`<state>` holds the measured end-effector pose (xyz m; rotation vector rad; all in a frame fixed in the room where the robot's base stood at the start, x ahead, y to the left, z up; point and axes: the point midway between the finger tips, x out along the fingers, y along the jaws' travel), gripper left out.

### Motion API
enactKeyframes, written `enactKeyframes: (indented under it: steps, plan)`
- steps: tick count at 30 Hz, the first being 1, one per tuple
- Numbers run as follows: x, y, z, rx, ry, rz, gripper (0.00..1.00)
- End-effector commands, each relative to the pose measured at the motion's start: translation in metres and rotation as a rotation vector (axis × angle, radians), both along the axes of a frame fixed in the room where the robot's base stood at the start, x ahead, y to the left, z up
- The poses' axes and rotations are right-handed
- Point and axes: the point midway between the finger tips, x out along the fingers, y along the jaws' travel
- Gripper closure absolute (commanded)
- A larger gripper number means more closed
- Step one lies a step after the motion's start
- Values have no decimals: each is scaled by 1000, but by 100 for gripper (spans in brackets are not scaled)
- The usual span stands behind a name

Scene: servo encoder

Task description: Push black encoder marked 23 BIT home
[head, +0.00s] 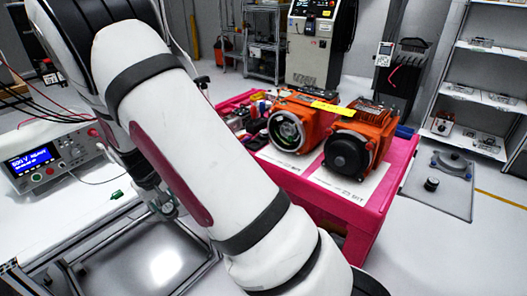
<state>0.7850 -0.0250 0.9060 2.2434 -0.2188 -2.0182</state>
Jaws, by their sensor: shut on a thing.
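Two orange motors stand side by side on the pink cart. The right motor (362,135) has a round black part (347,157) on its near face, with a small hub in its middle. The left motor (296,112) has an open round face with green inside (287,131). A white sheet under the right motor bears print ending in "BIT"; I cannot read the rest. My gripper (164,206) is mostly hidden behind my white arm, low over the left bench and well left of the motors. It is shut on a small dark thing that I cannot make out.
The pink cart (372,222) also holds small parts left of the motors. Shelves (490,58) and a floor plate with a round fixture (453,163) are at right.

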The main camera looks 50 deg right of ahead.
Motion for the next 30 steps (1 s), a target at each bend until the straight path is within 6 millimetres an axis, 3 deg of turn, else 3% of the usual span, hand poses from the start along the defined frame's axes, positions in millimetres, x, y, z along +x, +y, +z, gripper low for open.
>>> enactKeyframes:
  steps: [3, 13, 18, 30]
  plan:
    - [23, -14, -19, -80, -39, 6, 100]
    - [70, -84, -42, -336, -180, 17, 100]
    - [80, -117, -44, -433, -239, 18, 100]
    - [88, -175, -43, -596, -343, 9, 100]
